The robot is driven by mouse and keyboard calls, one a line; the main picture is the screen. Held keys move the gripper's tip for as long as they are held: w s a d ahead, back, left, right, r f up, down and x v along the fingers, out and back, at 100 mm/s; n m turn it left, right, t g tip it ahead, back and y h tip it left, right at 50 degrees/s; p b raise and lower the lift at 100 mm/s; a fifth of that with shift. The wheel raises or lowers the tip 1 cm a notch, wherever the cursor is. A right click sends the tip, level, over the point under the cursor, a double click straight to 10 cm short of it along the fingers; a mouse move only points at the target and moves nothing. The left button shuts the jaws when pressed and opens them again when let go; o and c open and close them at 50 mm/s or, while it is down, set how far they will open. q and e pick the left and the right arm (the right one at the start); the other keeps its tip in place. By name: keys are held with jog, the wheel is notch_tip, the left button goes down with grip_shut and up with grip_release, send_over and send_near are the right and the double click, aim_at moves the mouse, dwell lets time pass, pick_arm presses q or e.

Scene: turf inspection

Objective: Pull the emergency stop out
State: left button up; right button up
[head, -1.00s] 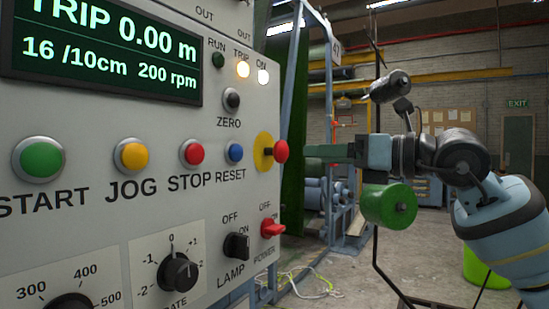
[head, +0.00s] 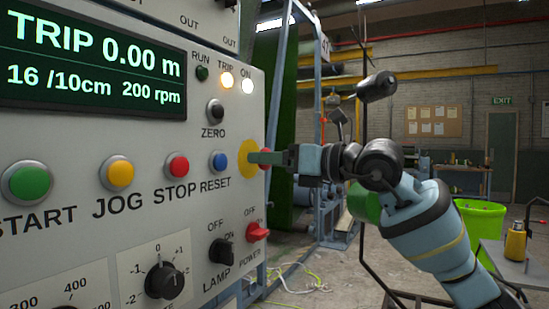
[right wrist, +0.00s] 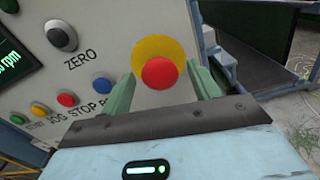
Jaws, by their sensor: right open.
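The emergency stop is a red mushroom button (right wrist: 160,72) on a yellow disc (right wrist: 152,50) on the panel's right part. In the head view the yellow disc (head: 247,158) shows, but the button is mostly hidden behind my right gripper (head: 258,158). In the right wrist view my right gripper (right wrist: 163,85) is open, with one green finger on each side of the red button. I cannot tell whether the fingers touch it. My left gripper is not in view.
The grey control panel (head: 100,143) carries a lit TRIP display (head: 95,55). Near the emergency stop are the blue RESET button (head: 219,160), the red STOP button (head: 177,165) and the red POWER switch (head: 257,231). A green bin (head: 480,222) stands at the right.

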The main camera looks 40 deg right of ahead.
grip_shut()
jog(key=shift+v, duration=0.8)
jog(key=shift+c, duration=1.7)
grip_release()
jog(key=o, duration=0.3)
jog(key=shift+s, duration=0.15)
jog(key=shift+o, duration=0.2)
